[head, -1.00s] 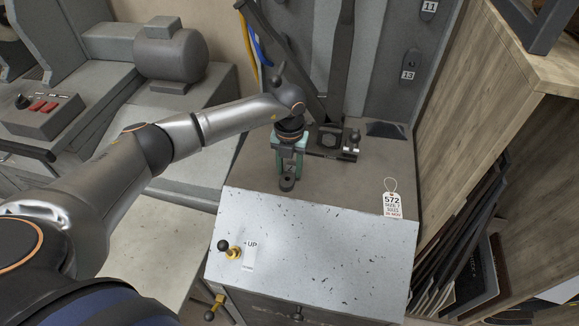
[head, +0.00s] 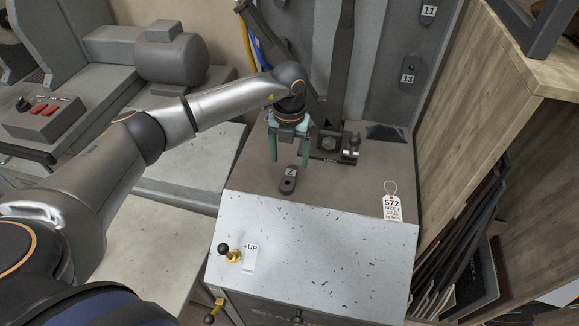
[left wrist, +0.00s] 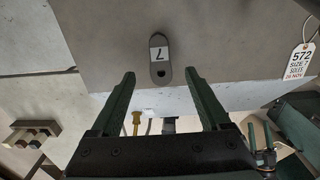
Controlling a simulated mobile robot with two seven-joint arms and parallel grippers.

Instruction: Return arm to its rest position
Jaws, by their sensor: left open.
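My left gripper (head: 290,146) is open and empty above the grey bench top, with its two green fingers apart. A small dark tag-like piece marked 7 (head: 288,181) lies on the bench top just in front of the fingers, apart from them. In the left wrist view the piece (left wrist: 160,59) shows beyond and between the open fingertips (left wrist: 160,78), with nothing between the fingers.
A paper tag marked 572 (head: 392,207) lies at the bench's right. A lever with an UP label (head: 250,257) stands on the speckled front panel (head: 320,250). A dark clamp-like fixture (head: 334,145) is right beside the gripper. Numbered pieces, including 13 (head: 408,70), hang behind.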

